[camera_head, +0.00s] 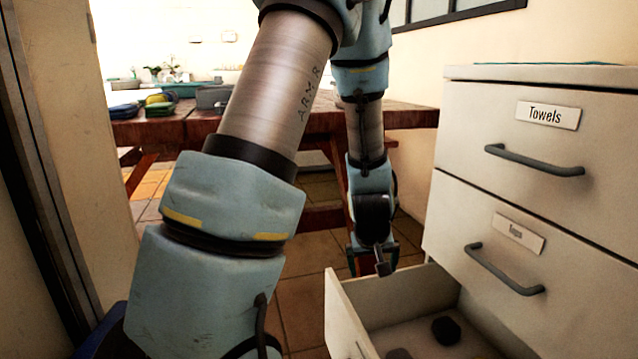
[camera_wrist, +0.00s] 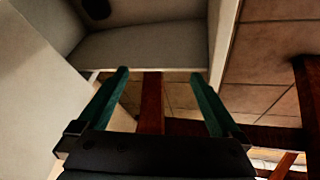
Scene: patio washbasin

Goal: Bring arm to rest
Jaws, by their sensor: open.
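My arm comes down through the middle of the head view, and my gripper hangs at its lower end near the open bottom drawer; its fingers are mostly hidden there. In the wrist view my gripper (camera_wrist: 165,88) shows two green fingers spread wide apart with nothing between them. Beyond the fingertips lies the open drawer (camera_wrist: 150,48), seen from above its inside. The same drawer (camera_head: 345,318) is pulled out at the lower right of the head view.
The white cabinet (camera_head: 600,150) has closed drawers above, one labelled Towels (camera_head: 548,115). Tiled floor (camera_head: 302,300) lies between.

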